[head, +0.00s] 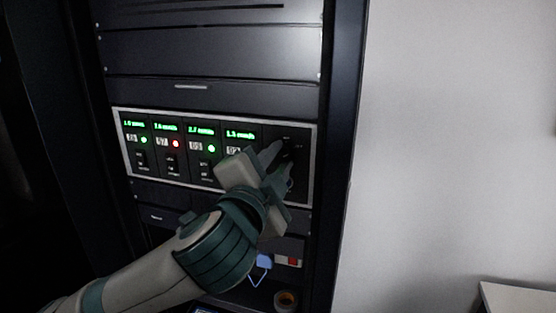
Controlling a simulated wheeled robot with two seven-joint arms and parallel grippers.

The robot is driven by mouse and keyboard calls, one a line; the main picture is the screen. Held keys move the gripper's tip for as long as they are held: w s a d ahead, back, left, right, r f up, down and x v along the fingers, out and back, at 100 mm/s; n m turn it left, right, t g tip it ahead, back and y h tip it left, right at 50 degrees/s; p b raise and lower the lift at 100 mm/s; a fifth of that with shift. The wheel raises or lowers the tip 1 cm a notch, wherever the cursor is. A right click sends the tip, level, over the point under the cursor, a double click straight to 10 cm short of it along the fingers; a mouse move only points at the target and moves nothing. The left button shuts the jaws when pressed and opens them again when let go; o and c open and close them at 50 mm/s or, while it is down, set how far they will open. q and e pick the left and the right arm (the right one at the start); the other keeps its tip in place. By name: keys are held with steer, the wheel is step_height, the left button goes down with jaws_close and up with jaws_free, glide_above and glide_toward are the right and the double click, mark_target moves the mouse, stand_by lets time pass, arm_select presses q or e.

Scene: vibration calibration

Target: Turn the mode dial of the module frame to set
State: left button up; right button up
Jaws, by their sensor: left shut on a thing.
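The module frame (218,120) is a light-edged panel set in a dark rack. It holds several modules with green readouts; one module (170,153) has a red lamp, and others show green lamps. The mode dial (291,147) is a dark knob at the frame's right end, mostly hidden by my left gripper. My left gripper (283,158) comes in from the lower left, and its fingers are shut on the dial. The dial's pointer setting cannot be read. The lower part of the fourth module is hidden behind the gripper. My right gripper is not in view.
Blank dark rack panels (210,50) lie above the frame. Below are a blue hook-like item (261,264), a small red-and-white box (288,261) and a roll of tape (286,300). A pale wall (450,130) and a white surface (518,298) are at the right.

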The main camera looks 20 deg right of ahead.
arm_select(q)
steer(key=o, duration=1)
steer(key=shift+s, duration=0.15)
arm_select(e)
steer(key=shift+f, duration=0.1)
arm_select(q)
steer(key=shift+s+a+b, duration=0.35)
steer(key=shift+s, duration=0.05)
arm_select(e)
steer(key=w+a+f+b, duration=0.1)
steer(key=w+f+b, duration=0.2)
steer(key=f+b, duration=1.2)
arm_select(q)
steer(key=b+v, duration=0.3)
steer(key=v, duration=1.3)
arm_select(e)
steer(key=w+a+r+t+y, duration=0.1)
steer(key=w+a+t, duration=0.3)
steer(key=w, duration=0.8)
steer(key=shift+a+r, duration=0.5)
